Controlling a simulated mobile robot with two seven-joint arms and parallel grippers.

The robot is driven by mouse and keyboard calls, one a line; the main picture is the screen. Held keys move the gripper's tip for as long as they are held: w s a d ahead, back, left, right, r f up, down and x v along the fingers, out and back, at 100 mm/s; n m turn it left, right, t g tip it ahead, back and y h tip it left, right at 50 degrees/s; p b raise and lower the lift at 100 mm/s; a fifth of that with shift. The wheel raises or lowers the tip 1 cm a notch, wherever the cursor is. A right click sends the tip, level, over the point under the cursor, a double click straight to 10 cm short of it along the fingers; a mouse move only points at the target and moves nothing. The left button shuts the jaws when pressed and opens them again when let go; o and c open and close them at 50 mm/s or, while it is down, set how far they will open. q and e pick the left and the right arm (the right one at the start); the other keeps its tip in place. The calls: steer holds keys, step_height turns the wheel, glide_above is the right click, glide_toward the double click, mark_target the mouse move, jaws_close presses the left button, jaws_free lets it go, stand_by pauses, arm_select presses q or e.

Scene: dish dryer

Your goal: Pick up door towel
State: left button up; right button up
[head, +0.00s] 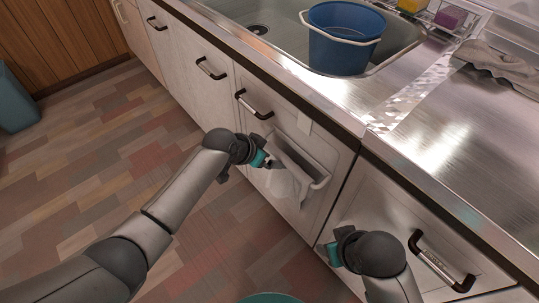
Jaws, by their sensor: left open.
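The door towel (288,185) is a pale cloth hanging over a rail on the cabinet door below the sink edge. My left gripper (273,163) is at the upper left side of the towel, close to or touching it. It is open, and its fingertips are partly hidden against the cloth. My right gripper (329,254) is lower right, in front of the cabinet and apart from the towel. Its fingers are mostly hidden, so its opening does not show.
The steel sink (262,14) holds a blue bucket (340,45). A grey cloth (497,62) lies on the counter (455,125) at right. Dark handles, such as one above the towel (253,104), stick out from the doors. A teal bin (14,100) stands far left. Floor at left is clear.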

mark_target(271, 147)
arm_select(q)
steer(key=shift+w+d+r, duration=0.1)
steer(key=shift+d+r, duration=0.05)
steer(key=shift+r, duration=0.1)
steer(key=shift+c, duration=0.7)
jaws_close()
arm_select(e)
step_height(271, 147, up, 7)
steer(key=t, duration=0.2)
arm_select(q)
step_height(271, 147, up, 4)
steer(key=p, duration=0.3)
steer(key=shift+w+f, duration=0.1)
steer(key=shift+f, duration=0.05)
step_height(271, 147, up, 4)
steer(key=p, duration=0.4)
steer(key=shift+f, duration=0.1)
step_height(271, 147, up, 4)
steer(key=p, duration=0.5)
arm_select(e)
steer(key=s+d+f+g, duration=0.2)
steer(key=s+f, duration=0.3)
steer(key=f, duration=0.6)
steer(key=s+d+f+g, duration=0.1)
steer(key=s+d+f, duration=0.2)
steer(key=f, duration=0.7)
steer(key=shift+s+d+f+g+h, duration=0.25)
steer(key=shift+s+f+g+h, duration=0.15)
steer(key=shift+s, duration=0.45)
